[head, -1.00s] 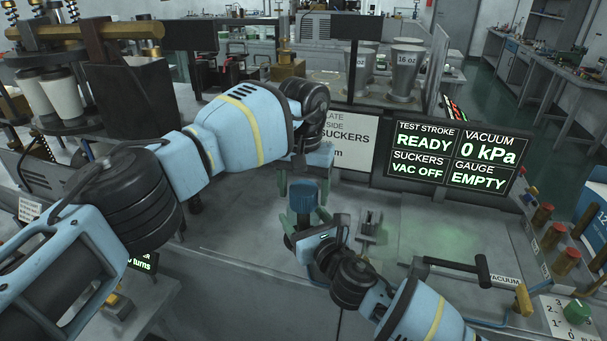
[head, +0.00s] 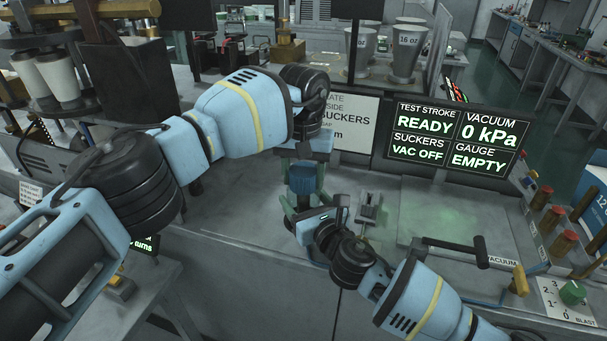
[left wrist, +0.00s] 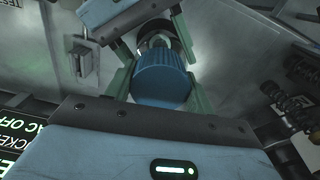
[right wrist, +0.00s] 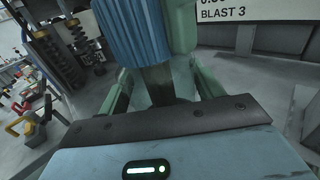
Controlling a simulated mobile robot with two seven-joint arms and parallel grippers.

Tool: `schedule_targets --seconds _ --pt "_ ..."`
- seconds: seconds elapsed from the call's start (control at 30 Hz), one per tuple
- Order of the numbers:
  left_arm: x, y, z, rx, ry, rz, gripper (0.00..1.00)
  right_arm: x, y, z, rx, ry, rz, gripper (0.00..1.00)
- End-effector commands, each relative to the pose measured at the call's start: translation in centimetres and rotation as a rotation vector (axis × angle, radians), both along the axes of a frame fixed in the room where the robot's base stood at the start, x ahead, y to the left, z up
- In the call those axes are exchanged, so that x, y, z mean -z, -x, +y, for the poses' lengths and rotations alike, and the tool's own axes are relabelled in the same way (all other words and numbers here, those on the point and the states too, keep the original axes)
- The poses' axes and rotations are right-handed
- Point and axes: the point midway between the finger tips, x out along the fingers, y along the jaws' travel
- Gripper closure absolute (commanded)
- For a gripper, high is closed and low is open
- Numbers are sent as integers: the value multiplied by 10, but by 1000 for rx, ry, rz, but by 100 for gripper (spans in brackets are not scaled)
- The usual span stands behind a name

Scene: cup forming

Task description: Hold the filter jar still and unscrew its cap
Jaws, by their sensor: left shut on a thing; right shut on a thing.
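The filter jar stands upright at the middle of the bench, mostly hidden by my grippers. Its ribbed blue cap (head: 303,179) is on top; it also shows in the left wrist view (left wrist: 162,78) and right wrist view (right wrist: 130,28). My left gripper (head: 304,188) comes from above, with its green fingers on either side of the cap, shut on it. My right gripper (head: 309,215) comes from the front, low, shut on the dark jar body (right wrist: 158,82) below the cap. I cannot see whether the cap has turned.
A small metal fixture (head: 370,207) stands just right of the jar. A lit display (head: 460,138) and a sign (head: 352,135) stand behind. A flat plate (head: 440,215) with a black handle lies to the right. Paper cups (head: 38,82) hang at far left.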

Motion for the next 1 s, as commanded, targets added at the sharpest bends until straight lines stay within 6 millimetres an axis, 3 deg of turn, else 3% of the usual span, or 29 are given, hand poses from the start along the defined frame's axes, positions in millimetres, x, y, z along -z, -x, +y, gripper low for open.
schedule_targets --seconds 1.0 --pt "-1 0 1 -1615 -1 0 74 1 0 -1 2 0 3 97"
